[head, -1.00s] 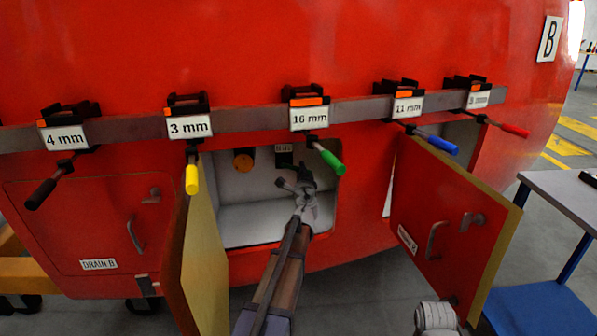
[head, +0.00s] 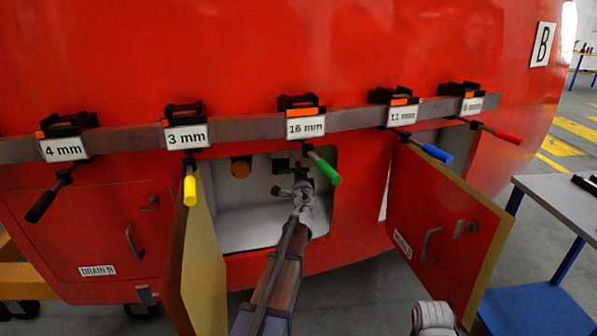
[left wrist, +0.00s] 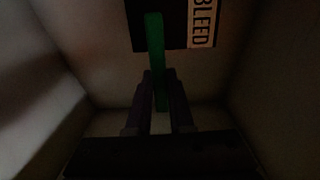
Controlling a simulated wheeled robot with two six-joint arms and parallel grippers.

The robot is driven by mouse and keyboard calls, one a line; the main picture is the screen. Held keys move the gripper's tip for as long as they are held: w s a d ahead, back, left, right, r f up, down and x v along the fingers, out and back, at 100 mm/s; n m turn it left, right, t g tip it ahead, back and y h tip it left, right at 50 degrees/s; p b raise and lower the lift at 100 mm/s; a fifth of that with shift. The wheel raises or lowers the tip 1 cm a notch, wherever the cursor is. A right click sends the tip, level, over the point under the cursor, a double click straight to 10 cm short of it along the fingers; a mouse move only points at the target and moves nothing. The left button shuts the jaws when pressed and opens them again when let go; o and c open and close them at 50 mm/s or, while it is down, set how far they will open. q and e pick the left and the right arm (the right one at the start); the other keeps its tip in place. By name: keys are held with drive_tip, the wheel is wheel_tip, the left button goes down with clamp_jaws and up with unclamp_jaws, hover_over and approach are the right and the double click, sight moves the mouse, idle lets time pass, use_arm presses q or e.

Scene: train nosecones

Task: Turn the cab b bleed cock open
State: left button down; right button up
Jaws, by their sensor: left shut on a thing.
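The bleed cock shows in the left wrist view as a green lever (left wrist: 155,50) in front of a dark plate (left wrist: 176,22) lettered BLEED. In that view the lever runs parallel to the lettering. My left gripper (left wrist: 160,92) has its two fingers on either side of the lever's near end, shut on it. In the head view my left gripper (head: 302,190) reaches into the open white compartment (head: 235,210). There the gripper largely hides the cock.
Two open doors flank the compartment: a left one (head: 208,260) and a red right one (head: 440,230). Above hang several drivers, including a yellow-handled (head: 190,190) and a green-handled one (head: 325,170) close over my gripper. An orange-brown round part (head: 241,167) is inside. A table (head: 560,200) stands right.

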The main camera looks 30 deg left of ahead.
use_arm(q)
drive_tip(key=c, duration=0.8)
unclamp_jaws()
drive_tip(key=v, duration=0.8)
drive_tip(key=shift+r, duration=0.1)
